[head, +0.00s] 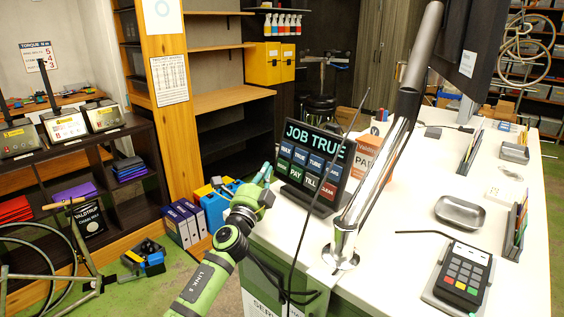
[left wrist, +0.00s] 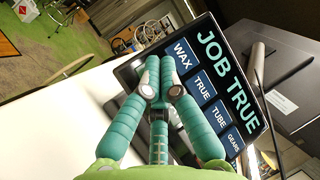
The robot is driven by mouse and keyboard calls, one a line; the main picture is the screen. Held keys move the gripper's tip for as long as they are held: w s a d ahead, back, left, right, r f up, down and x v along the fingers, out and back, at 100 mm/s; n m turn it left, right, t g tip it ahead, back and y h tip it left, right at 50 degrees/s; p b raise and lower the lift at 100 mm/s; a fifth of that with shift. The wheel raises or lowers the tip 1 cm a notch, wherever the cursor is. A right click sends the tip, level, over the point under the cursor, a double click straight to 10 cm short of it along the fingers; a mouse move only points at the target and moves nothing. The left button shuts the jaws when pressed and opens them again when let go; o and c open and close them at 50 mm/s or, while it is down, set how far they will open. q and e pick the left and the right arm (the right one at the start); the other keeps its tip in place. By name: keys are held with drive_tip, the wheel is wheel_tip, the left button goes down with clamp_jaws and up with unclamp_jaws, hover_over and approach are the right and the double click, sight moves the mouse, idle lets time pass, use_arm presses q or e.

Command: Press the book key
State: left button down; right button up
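A dark tilted touch panel (head: 322,208) headed JOB TRUE stands on the white counter. It also shows in the left wrist view (left wrist: 247,143). Its upper row has blue keys reading WAX, TRUE, TUBE and GEARS. My left gripper (head: 266,172) is just left of the panel. In the left wrist view its teal fingers (left wrist: 160,80) come together, empty, in front of the panel's lower left part, hiding the lower row. My right gripper is not visible.
A metal pole (head: 375,180) rises just right of the panel, with dark cables around it. A card terminal (head: 463,277) and a metal dish (head: 461,211) lie on the counter to the right.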

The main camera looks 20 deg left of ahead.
use_arm(q)
drive_tip(key=shift+s+a+r+p, duration=0.3)
drive_tip(key=shift+s+a+p, duration=0.2)
drive_tip(key=shift+s, duration=0.35)
